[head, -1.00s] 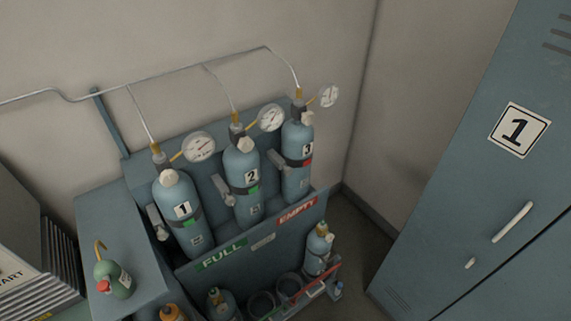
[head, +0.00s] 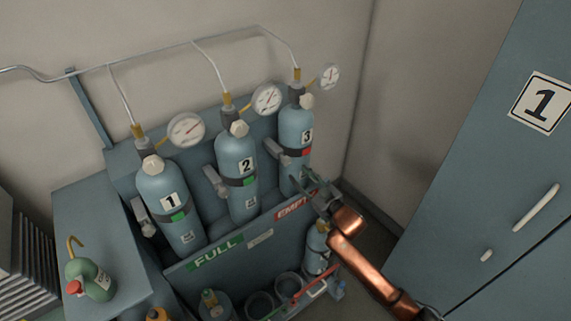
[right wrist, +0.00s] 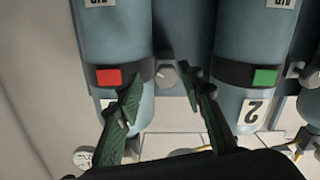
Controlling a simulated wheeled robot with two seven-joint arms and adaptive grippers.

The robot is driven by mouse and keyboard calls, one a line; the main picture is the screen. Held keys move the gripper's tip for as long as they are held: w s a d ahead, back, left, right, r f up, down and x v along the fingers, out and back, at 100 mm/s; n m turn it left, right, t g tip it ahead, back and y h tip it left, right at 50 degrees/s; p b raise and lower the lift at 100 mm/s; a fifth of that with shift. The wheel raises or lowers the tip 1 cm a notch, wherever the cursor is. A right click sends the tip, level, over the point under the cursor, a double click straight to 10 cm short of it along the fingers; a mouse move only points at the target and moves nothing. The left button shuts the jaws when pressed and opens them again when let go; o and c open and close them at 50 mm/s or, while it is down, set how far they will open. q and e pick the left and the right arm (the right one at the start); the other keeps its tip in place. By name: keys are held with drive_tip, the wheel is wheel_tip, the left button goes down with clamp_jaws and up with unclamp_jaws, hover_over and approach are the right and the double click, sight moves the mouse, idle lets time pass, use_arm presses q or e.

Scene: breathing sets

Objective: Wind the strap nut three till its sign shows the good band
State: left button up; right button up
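Cylinder three (head: 296,130) is the blue bottle at the right of the rack. Its strap sign (head: 306,153) shows red; in the right wrist view, which is upside down, the red sign (right wrist: 108,78) is at left. Strap nut three (head: 273,147) is a grey knob on the strap's left side. It also shows in the right wrist view (right wrist: 167,75), between the two cylinders. My right gripper (head: 306,184) is in front of cylinder three's lower part. In the right wrist view its fingers (right wrist: 158,82) are open, apart, with the nut seen between their tips. My left gripper is not in view.
Cylinder two (head: 237,165) and cylinder one (head: 168,200) stand to the left, with green signs. Gauges and thin pipes rise above the bottles. The rack's front panel (head: 228,256) is below; a blue locker (head: 500,170) stands at the right.

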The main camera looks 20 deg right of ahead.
sight(288, 162)
drive_tip(key=w+a, duration=0.1)
drive_tip(key=w, duration=0.1)
drive_tip(key=w+a+r, duration=0.1)
drive_tip(key=w, duration=0.1)
drive_tip(key=w+a+r+b, duration=0.1)
drive_tip(key=w, duration=0.1)
drive_tip(key=shift+w+a+r, duration=0.1)
drive_tip(key=shift+a+r, duration=0.05)
drive_tip(key=shift+a, duration=0.05)
drive_tip(key=shift+w+a, duration=0.1)
drive_tip(key=shift+w, duration=0.35)
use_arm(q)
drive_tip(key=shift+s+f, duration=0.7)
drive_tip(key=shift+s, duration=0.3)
use_arm(e)
drive_tip(key=shift+c, duration=0.7)
drive_tip(key=c, duration=0.7)
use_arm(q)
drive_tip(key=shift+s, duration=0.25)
use_arm(e)
drive_tip(key=shift+c, duration=0.2)
